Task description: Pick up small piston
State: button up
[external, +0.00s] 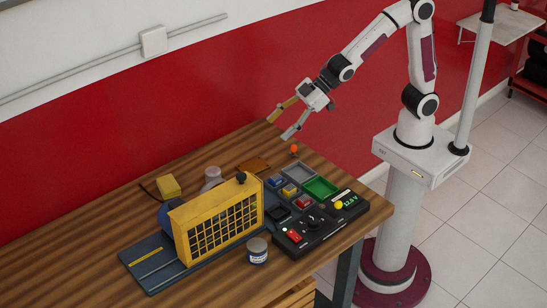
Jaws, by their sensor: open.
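My gripper (278,129) is open and empty, with its two fingers well apart. It hangs in the air above the back right part of the wooden table and touches nothing. I cannot pick out a small piston for certain at this size. Small parts in blue, yellow and red lie in and around the compartment trays, below and in front of my gripper. A grey tray (298,171) and a green tray (320,187) show there.
A yellow grid-fronted trainer (218,222) stands on a dark base plate (153,262). A black control panel (322,226) sits at the table's right. A jar (257,254), a pale cup (212,174), a yellow block (168,187) and an orange ball (294,149) are nearby. The table's (110,220) left is clear.

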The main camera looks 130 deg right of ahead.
jog(key=w+d+f+t, duration=0.2)
jog(key=w+d+f, duration=0.5)
jog(key=w+d, duration=0.1)
send_near(218, 169)
jog(key=shift+w+d+f+t, duration=0.2)
jog(key=shift+w+d+f, duration=0.05)
jog(key=shift+w, duration=0.25)
jog(key=shift+w+d+f+t, duration=0.2)
jog(key=shift+w+f, duration=0.05)
jog(key=shift+w, duration=0.3)
jog(key=shift+w+d+f+t, duration=0.15)
jog(key=shift+d+f+t, duration=0.2)
jog(key=shift+f, duration=0.35)
jog(key=shift+w, duration=0.1)
jog(key=shift+x, duration=1.2)
jog(key=shift+a+x, duration=0.15)
jog(key=shift+x, duration=0.6)
jog(key=shift+a+x, duration=0.15)
jog(key=shift+x, duration=1.75)
